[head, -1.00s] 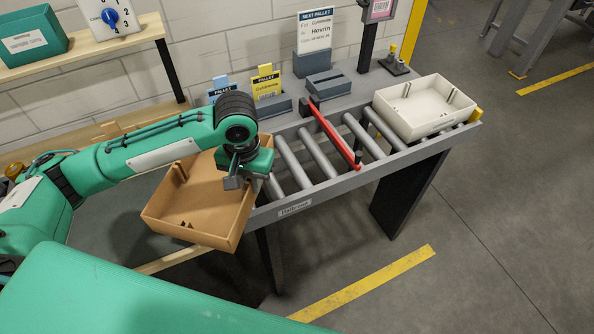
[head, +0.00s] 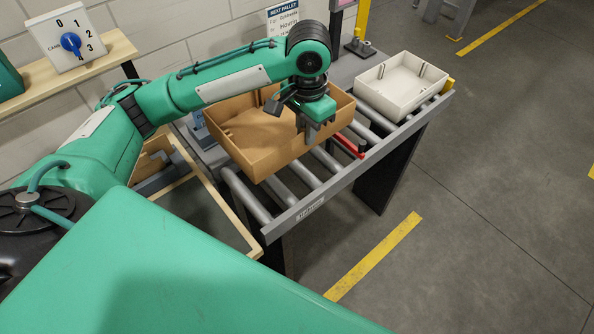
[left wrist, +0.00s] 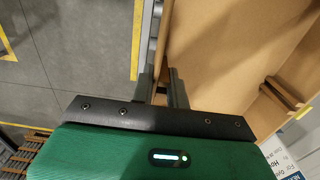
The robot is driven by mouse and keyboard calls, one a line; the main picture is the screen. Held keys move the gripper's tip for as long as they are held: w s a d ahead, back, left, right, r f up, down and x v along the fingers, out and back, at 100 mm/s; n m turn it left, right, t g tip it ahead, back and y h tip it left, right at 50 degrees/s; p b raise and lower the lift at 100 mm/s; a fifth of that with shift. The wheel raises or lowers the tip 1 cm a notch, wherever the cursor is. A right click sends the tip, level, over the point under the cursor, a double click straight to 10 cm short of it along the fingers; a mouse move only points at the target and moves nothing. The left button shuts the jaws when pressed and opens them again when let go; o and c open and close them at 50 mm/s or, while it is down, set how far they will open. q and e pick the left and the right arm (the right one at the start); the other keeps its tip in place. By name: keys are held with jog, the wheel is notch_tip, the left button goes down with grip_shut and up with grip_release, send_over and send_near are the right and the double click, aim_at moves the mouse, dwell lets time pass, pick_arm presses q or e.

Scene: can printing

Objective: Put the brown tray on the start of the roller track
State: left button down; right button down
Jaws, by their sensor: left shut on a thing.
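The brown tray (head: 262,150) is over the roller track (head: 312,208), in the stretch between the track's bare left end and the red bar. I cannot tell whether it touches the rollers. My left gripper (head: 308,132) comes down on the tray's right-hand wall and is shut on it. In the left wrist view the fingers (left wrist: 163,92) stand on either side of the wall, and the tray's inside (left wrist: 220,50) shows to the right. The tray hides the rollers under it. My right gripper is not in view.
A white tray (head: 402,83) sits at the track's far right end. A red bar (head: 347,146) crosses the rollers beside the brown tray. A wood-edged table (head: 205,205) adjoins the track's left end. A switch box (head: 68,38) stands on the shelf.

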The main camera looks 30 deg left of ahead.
pick_arm(q)
notch_tip(320, 180, down, 17)
jog(key=p, duration=0.2)
jog(key=shift+a, duration=0.1)
jog(key=c, duration=1.4)
grip_release()
jog(key=shift+r, duration=0.1)
notch_tip(320, 180, up, 12)
jog(key=shift+b, duration=1.1)
